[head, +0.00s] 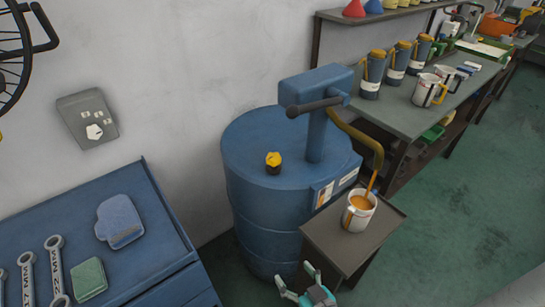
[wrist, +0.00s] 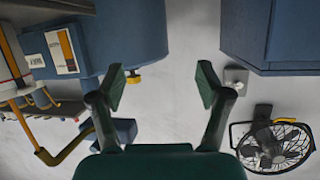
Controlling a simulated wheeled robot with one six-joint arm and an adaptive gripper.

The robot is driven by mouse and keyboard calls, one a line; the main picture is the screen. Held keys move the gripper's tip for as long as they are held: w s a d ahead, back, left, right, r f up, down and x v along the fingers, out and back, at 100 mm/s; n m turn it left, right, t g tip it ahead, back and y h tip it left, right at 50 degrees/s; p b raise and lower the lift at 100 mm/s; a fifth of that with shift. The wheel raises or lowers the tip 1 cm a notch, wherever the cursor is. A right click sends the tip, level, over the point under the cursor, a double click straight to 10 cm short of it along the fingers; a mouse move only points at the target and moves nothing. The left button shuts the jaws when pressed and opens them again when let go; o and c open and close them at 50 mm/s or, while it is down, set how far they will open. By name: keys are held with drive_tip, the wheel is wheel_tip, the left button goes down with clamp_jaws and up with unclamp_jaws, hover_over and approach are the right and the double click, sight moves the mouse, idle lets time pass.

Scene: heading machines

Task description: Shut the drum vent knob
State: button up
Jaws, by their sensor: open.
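The blue drum (head: 240,200) stands against the wall in the head view. The drum vent knob (head: 273,162), yellow on a black base, sits on its lid, left of the blue pump (head: 317,88). In the wrist view, which looks upside down, the knob (wrist: 133,79) shows at the drum's edge (wrist: 130,35), just beside one fingertip in the picture. My gripper (head: 306,284) is low in front of the drum, apart from the knob. In the wrist view my gripper (wrist: 162,82) is open, with nothing between its fingers.
An amber stream runs from the pump's curved spout (head: 372,140) into a mug (head: 358,212) on a small stand (head: 325,235). A blue cabinet (head: 150,275) with wrenches and cloths is at left. A workbench (head: 420,115) with jugs is at right.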

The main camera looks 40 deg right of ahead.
drive_tip(key=w+d+r, duration=0.2)
drive_tip(key=w+d, duration=0.1)
drive_tip(key=w, duration=0.3)
drive_tip(key=w+d+r, duration=0.2)
drive_tip(key=w+d, duration=0.2)
drive_tip(key=w, duration=0.3)
drive_tip(key=n+y, duration=0.2)
approach(273, 156)
drive_tip(key=x, duration=1)
drive_tip(key=shift+w+f, duration=0.1)
drive_tip(key=shift+w, duration=0.15)
drive_tip(key=c, duration=1.2)
